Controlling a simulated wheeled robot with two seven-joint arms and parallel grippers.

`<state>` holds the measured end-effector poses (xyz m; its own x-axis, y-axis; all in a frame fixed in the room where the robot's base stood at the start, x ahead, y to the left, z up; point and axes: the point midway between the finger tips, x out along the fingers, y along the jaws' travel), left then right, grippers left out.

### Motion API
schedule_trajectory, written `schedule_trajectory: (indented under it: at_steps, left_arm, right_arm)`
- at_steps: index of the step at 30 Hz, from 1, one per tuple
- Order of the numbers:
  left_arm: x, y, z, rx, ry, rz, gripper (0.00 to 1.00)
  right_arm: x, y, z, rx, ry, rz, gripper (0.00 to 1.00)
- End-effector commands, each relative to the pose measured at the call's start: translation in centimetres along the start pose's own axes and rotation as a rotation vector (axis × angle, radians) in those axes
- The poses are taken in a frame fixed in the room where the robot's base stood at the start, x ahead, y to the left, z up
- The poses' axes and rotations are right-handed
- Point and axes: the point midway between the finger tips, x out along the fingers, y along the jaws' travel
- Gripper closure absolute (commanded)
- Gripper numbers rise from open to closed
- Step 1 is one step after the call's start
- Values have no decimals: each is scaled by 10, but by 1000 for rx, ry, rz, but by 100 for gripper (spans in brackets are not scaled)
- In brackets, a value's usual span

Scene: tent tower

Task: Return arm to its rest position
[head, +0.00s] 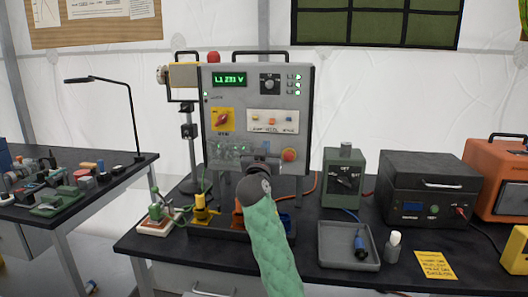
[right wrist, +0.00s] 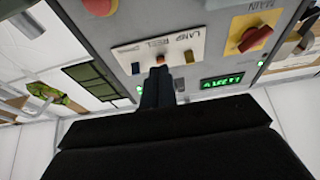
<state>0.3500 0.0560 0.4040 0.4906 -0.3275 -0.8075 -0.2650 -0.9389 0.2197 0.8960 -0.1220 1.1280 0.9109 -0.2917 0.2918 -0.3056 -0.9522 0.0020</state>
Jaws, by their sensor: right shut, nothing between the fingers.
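My right arm (head: 272,250) in a green sleeve reaches up from the bottom of the head view to the front of a grey control panel (head: 310,165). My right gripper (right wrist: 157,80) is shut and empty. In the right wrist view its dark fingertips are close to the orange switch (right wrist: 160,58) on the white switch plate (right wrist: 185,48); I cannot tell whether they touch. In the head view the gripper is mostly hidden behind my wrist, below that plate (head: 272,128). My left gripper is not in view.
The panel has a lit display (head: 230,79), a yellow-and-red rotary switch (head: 222,119) and a red button (head: 289,155). A green box (head: 342,180), a grey tray (head: 335,260) and a dark case (head: 428,185) stand to the right. A cluttered table (head: 95,212) with a lamp is left.

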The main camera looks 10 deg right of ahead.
Motion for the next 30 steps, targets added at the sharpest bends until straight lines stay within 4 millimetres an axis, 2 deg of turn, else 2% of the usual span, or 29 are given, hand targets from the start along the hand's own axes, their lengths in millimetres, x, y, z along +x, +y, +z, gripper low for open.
schedule_trajectory:
  at_steps: [13,18,23,30]
  left_arm:
    - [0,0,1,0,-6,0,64]
    - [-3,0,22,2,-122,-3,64]
    - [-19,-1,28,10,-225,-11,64]
    - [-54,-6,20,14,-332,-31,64]
  right_arm:
    - [0,1,2,-41,-7,5,100]
    - [-2,7,22,-128,-131,26,100]
    - [-18,12,27,-142,-263,-12,100]
    - [-53,20,20,-136,-416,-124,100]
